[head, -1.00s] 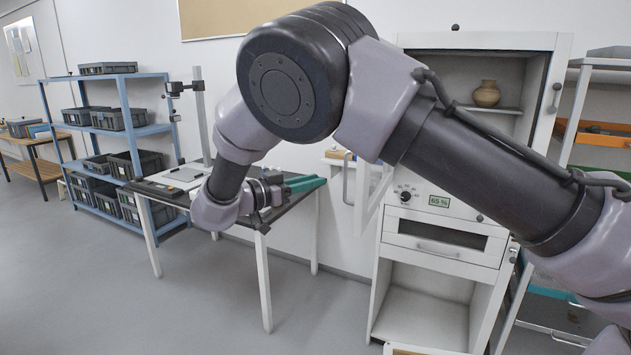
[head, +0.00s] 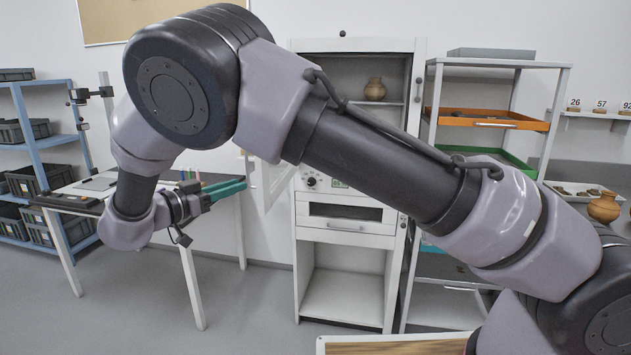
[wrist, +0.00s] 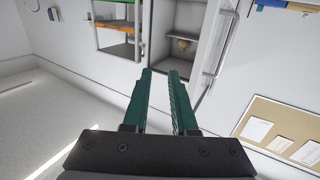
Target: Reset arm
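My gripper (head: 225,190) has two teal fingers and shows in the head view at the end of my bent arm, left of the white cabinet and in front of the black-topped table. In the wrist view the two fingers of my gripper (wrist: 159,75) stand apart with a clear gap, and nothing is between them. A tan pot (head: 375,89) stands on a shelf in the open white cabinet (head: 346,246). The pot also shows in the wrist view (wrist: 183,44), beyond the fingertips.
A black-topped table (head: 62,196) stands at the left beside a blue rack (head: 37,150) of grey bins. A shelf unit with an orange tray (head: 487,118) stands right of the cabinet. Another pot (head: 604,207) is at the far right. Grey floor (head: 140,300) is open at front left.

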